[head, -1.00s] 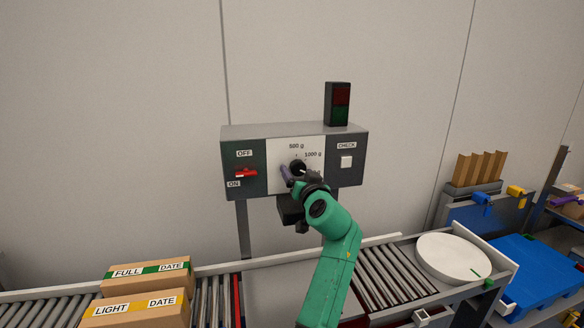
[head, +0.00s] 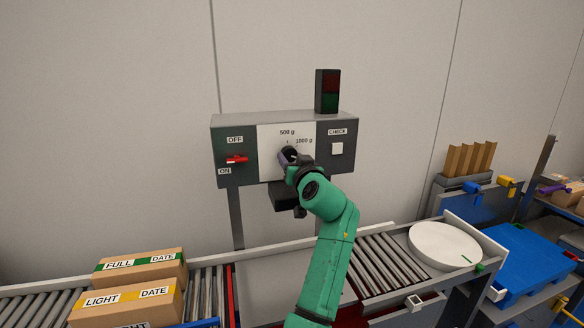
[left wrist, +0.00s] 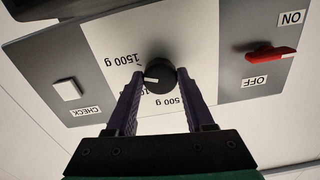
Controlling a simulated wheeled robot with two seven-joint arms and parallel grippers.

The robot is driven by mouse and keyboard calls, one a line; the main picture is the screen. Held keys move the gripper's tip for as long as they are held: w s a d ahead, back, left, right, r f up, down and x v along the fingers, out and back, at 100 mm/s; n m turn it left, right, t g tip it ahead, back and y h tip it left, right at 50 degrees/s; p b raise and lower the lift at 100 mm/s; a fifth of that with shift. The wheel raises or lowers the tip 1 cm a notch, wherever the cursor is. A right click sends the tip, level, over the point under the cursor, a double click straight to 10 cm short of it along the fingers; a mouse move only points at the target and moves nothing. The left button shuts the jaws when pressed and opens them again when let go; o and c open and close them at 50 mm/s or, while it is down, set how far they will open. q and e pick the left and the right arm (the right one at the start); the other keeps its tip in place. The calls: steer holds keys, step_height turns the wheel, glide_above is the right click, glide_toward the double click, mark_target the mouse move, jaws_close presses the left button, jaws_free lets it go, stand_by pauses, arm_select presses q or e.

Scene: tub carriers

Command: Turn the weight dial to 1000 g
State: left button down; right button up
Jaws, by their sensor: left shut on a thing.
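The weight dial (head: 287,152) is a black round knob on the white middle plate of a grey control box (head: 240,122). In the head view its 500 g and 1000 g labels show above and to the right. The left wrist view shows the dial (left wrist: 160,76) upside down, its white mark pointing left, toward the 1500 g side. The label between 1500 g and 500 g is mostly hidden by a finger. My left gripper (head: 289,160) is shut on the dial, its purple fingers on either side. My right gripper is in neither view.
A red OFF/ON switch (head: 236,159) is left of the dial and a white CHECK button (head: 337,148) right. A dark signal lamp (head: 327,91) stands on top. Below runs a roller conveyor (head: 385,262) with cartons (head: 140,268) at left and a white round plate (head: 445,245) at right.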

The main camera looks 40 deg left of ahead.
arm_select(q)
steer(key=n+b, duration=0.1)
steer(key=b, duration=0.1)
steer(key=n+b, duration=0.2)
steer(key=b, duration=0.1)
steer(key=n+b, duration=0.2)
steer(key=shift+f+b, duration=0.3)
steer(key=n+b, duration=0.2)
steer(key=n, duration=0.1)
steer(key=shift+w+r, duration=0.1)
steer(key=shift+r, duration=0.1)
steer(key=shift+d+r+n+b, duration=0.1)
steer(key=shift+r+n+b, duration=0.1)
steer(key=shift+n+b, duration=0.7)
steer(key=shift+r+n, duration=0.1)
steer(key=shift+n, duration=0.2)
steer(key=c, duration=0.6)
jaws_free()
steer(key=o, duration=0.3)
steer(key=shift+w, duration=0.15)
steer(key=shift+w+a+f, duration=0.2)
steer(key=shift+f, duration=0.1)
steer(key=b+v, duration=0.4)
steer(key=v, duration=1)
steer(key=shift+s+d+r, duration=0.1)
steer(key=shift+s+d, duration=0.1)
steer(key=shift+d, duration=0.05)
